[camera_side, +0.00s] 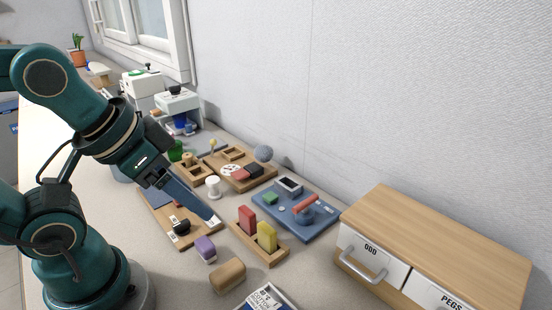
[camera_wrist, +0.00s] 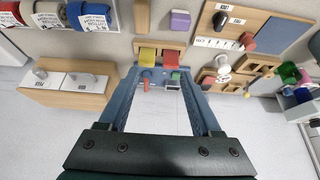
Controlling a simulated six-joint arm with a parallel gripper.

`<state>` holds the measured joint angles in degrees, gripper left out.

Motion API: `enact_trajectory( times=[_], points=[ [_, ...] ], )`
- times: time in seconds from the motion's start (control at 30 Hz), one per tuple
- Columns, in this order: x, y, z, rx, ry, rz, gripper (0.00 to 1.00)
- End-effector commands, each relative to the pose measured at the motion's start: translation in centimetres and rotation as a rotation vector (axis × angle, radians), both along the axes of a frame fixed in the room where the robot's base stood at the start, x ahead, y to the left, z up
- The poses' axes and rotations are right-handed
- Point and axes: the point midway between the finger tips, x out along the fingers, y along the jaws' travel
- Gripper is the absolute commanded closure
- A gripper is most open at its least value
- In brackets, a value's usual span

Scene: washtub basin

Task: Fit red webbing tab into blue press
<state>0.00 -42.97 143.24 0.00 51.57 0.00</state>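A red upright tab (camera_side: 247,219), which I take for the webbing tab, stands in a small wooden holder (camera_side: 271,260) beside a yellow tab (camera_side: 267,236). In the wrist view the red tab (camera_wrist: 168,57) shows beyond my fingertips. The blue press (camera_side: 325,222) lies flat behind the holder, with a red lever (camera_side: 306,202) and a green piece (camera_side: 270,198) on it. In the wrist view my fingers partly frame the press and its lever (camera_wrist: 147,76). My gripper (camera_wrist: 160,92) is open and empty, with its blue fingers wide apart, left of the holder in the side view.
A wooden board with a black knob (camera_side: 181,227) lies under my gripper. A purple block (camera_side: 205,249) and a brown wooden block (camera_side: 228,274) lie in front of the holder. A drawer cabinet (camera_side: 440,235) stands at right; a wooden tray (camera_side: 262,182) lies behind.

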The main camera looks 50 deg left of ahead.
Motion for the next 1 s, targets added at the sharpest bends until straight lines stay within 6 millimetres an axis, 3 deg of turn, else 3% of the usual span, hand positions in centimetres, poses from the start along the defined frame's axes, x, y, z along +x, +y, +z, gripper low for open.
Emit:
enact_trajectory(
  times=[0.3, 0.47, 0.7, 1.0],
  points=[
    [-0.5, 0.0, 0.0, 0.004, 0.029, -0.006, 0.35],
    [0.2, 0.1, 2.3, 0.013, 0.057, -0.016, 0.35],
    [3.2, 0.5, 5.0, 0.027, 0.218, -0.022, 0.35],
    [8.4, 1.3, 4.6, 0.029, 0.455, -0.021, 0.35]
  ],
)
